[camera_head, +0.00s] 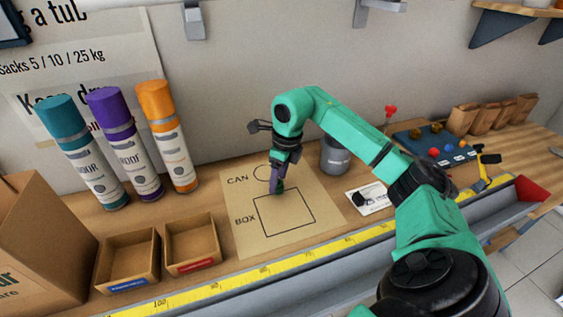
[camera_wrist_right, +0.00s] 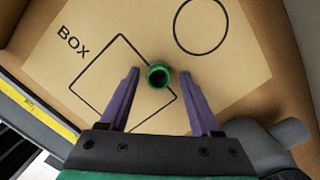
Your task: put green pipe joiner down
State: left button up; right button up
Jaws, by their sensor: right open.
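The green pipe joiner (camera_wrist_right: 159,76) shows in the right wrist view with its round opening facing the camera. It appears over the edge of the drawn BOX square, on the side toward the CAN circle, on the tan sheet (camera_wrist_right: 235,85). My right gripper (camera_wrist_right: 160,82) is open, with its purple fingers on either side of the joiner and a gap on both sides. My left gripper is not in view.
Three spray cans (camera_head: 130,145) stand at the left. Two small open boxes (camera_head: 158,259) sit in front of them. A grey can (camera_head: 334,158) stands just right of the sheet. A yellow measuring strip (camera_head: 258,275) runs along the front edge. A blue tray (camera_head: 437,146) lies farther right.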

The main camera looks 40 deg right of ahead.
notch_tip(320, 180, up, 10)
jog(key=s, duration=0.1)
jog(key=shift+s+d+r, duration=0.25)
jog(key=shift+d, duration=0.1)
